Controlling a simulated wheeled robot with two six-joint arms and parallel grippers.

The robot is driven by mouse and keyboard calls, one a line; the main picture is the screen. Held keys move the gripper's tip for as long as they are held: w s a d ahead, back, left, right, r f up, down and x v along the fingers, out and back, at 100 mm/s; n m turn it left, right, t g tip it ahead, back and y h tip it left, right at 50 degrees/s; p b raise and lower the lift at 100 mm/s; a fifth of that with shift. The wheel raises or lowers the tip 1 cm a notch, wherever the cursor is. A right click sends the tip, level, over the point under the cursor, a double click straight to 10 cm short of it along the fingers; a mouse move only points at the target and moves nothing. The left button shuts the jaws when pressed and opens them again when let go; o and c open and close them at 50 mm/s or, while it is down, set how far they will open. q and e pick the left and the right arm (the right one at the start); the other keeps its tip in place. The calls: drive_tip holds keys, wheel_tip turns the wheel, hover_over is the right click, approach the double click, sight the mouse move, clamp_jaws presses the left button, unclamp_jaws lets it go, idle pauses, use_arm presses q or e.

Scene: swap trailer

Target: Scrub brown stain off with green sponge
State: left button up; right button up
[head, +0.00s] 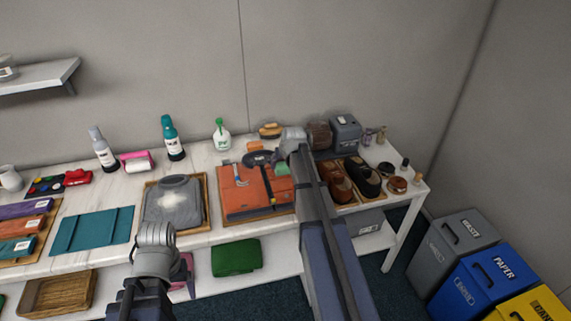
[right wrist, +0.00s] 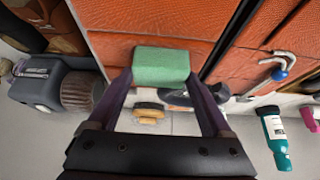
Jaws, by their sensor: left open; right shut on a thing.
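The green sponge (right wrist: 161,67) is between the fingers of my right gripper (right wrist: 160,85), which is shut on it. The sponge (head: 282,169) also shows in the head view, at the right side of an orange-brown leather bag (head: 245,200) on a wooden board. In the right wrist view the bag (right wrist: 130,48) lies behind the sponge; I cannot tell whether they touch. I cannot make out a brown stain; the sponge and arm hide part of the bag. My left gripper (head: 153,243) is open and empty in front of the table.
A grey cloth item (head: 172,203) with a white patch lies left of the bag. Brown and black shoes (head: 368,180) stand on the right. A white-green spray bottle (head: 221,135) and a teal bottle (head: 173,138) stand behind. Bins (head: 455,245) are on the floor at right.

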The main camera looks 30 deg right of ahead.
drive_tip(key=shift+r+p, duration=3)
drive_tip(key=shift+r, duration=0.05)
wheel_tip(320, 180, up, 3)
drive_tip(key=p, duration=0.3)
drive_tip(key=shift+f, duration=0.15)
